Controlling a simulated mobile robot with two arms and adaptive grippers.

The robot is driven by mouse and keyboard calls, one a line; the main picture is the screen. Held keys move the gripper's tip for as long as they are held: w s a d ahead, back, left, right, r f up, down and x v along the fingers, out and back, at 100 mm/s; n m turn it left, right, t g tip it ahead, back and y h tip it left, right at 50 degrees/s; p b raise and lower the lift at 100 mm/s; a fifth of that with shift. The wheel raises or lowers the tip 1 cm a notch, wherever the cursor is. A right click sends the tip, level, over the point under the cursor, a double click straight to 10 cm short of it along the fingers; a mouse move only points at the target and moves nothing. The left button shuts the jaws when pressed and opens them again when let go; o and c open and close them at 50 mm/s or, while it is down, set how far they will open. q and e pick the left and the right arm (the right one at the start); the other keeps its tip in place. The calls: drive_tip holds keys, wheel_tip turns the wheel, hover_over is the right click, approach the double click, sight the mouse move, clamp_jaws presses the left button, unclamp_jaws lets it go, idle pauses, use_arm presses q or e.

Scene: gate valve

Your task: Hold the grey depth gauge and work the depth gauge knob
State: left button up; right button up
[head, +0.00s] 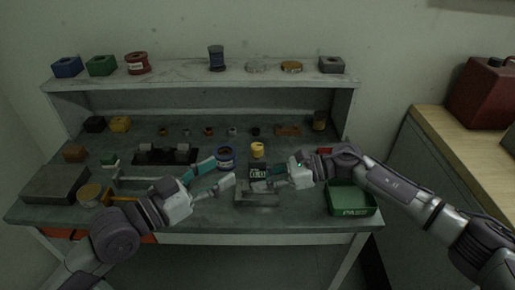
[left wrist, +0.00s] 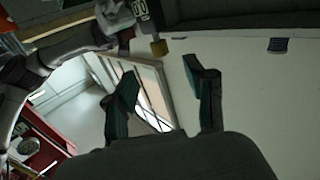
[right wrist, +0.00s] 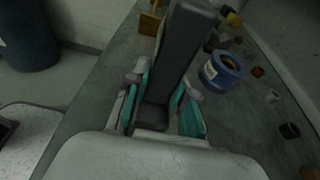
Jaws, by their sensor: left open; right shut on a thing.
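The grey depth gauge (head: 257,173) with its dark digit display is near the front middle of the bench, above a grey block. My right gripper (head: 264,180) is shut on it. In the right wrist view, the gauge's long grey body (right wrist: 176,52) stands between the teal fingers (right wrist: 162,98). My left gripper (head: 224,171) is open and empty, left of the gauge and apart from it. In the left wrist view, the display (left wrist: 139,9) and a brass-coloured knob (left wrist: 159,47) show at the top, beyond the open fingers (left wrist: 165,84).
A blue-rimmed roll or tin (head: 225,157) and a yellow piece (head: 257,149) stand behind the grippers. A green bin (head: 351,199) is at the front right. A grey block (head: 57,184) is at the left. Several small parts line the back and upper shelf.

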sight(252, 153)
use_arm(q)
drive_tip(key=x, duration=1.1)
drive_tip(key=shift+w+d, duration=0.2)
clamp_jaws()
